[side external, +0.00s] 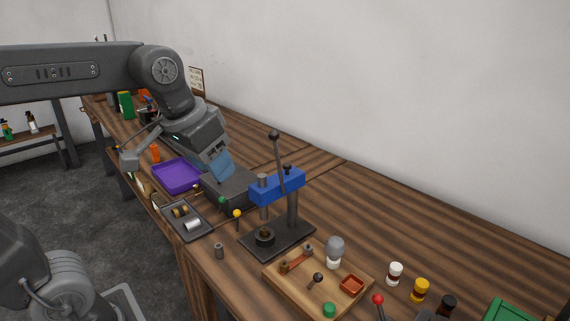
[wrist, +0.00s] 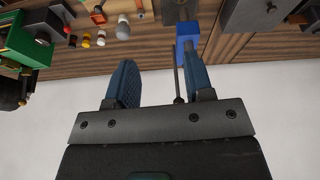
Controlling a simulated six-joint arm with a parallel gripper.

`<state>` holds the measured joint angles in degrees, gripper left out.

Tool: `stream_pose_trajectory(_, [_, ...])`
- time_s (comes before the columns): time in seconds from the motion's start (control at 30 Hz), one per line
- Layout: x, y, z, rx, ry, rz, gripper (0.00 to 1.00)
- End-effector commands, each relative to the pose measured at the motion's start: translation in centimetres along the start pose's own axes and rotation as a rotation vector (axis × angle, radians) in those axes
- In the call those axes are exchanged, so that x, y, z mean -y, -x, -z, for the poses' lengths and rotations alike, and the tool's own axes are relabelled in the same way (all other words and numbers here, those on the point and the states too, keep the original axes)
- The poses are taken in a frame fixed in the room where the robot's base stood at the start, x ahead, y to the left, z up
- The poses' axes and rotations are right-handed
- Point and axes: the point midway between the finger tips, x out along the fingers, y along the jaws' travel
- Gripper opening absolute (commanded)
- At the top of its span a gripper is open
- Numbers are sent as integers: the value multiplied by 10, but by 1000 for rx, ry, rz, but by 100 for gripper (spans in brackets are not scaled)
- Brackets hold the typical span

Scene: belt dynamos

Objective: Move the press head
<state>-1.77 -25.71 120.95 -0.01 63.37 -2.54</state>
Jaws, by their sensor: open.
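The press stands on the bench in the side external view, with a blue press head (side external: 278,186) on a grey column over a dark base (side external: 277,239). A dark lever with a ball knob (side external: 274,134) rises from the head. In the wrist view the blue head (wrist: 187,33) is at top, and the lever's knob (wrist: 179,100) appears between my fingers, closer to the right one. My gripper (side external: 221,164) is left of the press lever, apart from it. Its blue fingers (wrist: 160,82) are open and empty. The far finger is partly hidden in the side external view.
A grey box (side external: 229,188) stands behind the press, with a purple tray (side external: 177,176) farther left. A dark parts tray (side external: 184,220) is at the front edge. A wooden board (side external: 318,287) with small parts lies in front. Bare bench (side external: 400,215) extends right.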

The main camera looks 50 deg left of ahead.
Motion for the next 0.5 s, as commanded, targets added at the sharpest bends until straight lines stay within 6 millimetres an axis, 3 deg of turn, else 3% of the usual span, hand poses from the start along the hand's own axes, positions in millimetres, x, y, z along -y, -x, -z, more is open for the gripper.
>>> stream_pose_trajectory(0.03, [2,3,23,30,17,5,48])
stream_pose_trajectory(0.2, [8,9,88,122,75,18,48])
stream_pose_trajectory(0.5, [25,-13,184,278,176,45,48])
